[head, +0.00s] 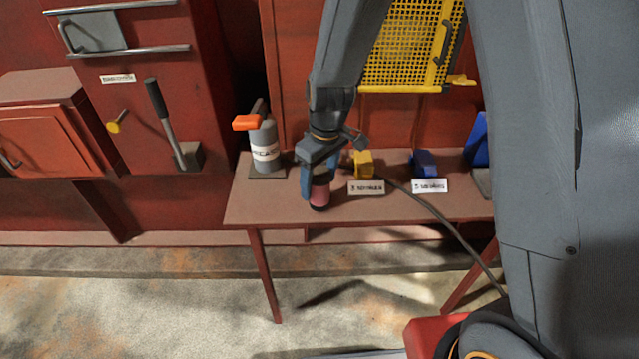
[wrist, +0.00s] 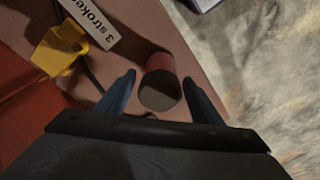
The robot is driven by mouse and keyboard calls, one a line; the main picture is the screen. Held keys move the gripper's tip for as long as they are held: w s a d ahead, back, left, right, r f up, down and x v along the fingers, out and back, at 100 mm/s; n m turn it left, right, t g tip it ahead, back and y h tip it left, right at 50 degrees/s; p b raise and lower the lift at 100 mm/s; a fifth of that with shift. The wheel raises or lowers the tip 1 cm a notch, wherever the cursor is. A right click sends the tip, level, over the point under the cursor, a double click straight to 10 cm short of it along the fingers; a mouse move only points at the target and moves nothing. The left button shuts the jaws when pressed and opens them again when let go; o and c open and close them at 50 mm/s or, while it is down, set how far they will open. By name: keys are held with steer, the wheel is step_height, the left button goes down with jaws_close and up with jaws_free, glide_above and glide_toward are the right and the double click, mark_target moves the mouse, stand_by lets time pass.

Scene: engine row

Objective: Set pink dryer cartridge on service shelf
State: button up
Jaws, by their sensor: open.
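The pink dryer cartridge (head: 320,195) stands upright on the brown service shelf (head: 258,205), near its front edge. In the wrist view the cartridge (wrist: 161,82) shows its dark round end and pink side. My gripper (head: 312,194) is open above the shelf. In the wrist view its two blue fingers (wrist: 160,92) stand apart, one on each side of the cartridge. I cannot tell whether either finger touches it; a small gap seems to show on both sides.
On the shelf stand a grey canister with an orange top (head: 264,150), a yellow block (head: 363,163) and a blue block (head: 425,163), with white labels. A dark cable (head: 440,220) hangs over the shelf's front edge. A yellow mesh guard (head: 405,45) is above.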

steer(key=r, duration=0.3)
steer(key=r+b, duration=0.1)
steer(key=r, duration=0.3)
steer(key=s+d+r+b, duration=0.1)
steer(key=r, duration=0.2)
steer(key=shift+r, duration=0.4)
steer(key=s+d+f+m+h, duration=0.1)
steer(key=s+d+f+m, duration=0.2)
steer(key=s+d+m, duration=0.5)
steer(key=s+d, duration=0.5)
steer(key=d, duration=0.1)
steer(key=shift+s+d+f+m, duration=0.2)
steer(key=shift+s+d+m, duration=0.1)
steer(key=shift+s, duration=0.1)
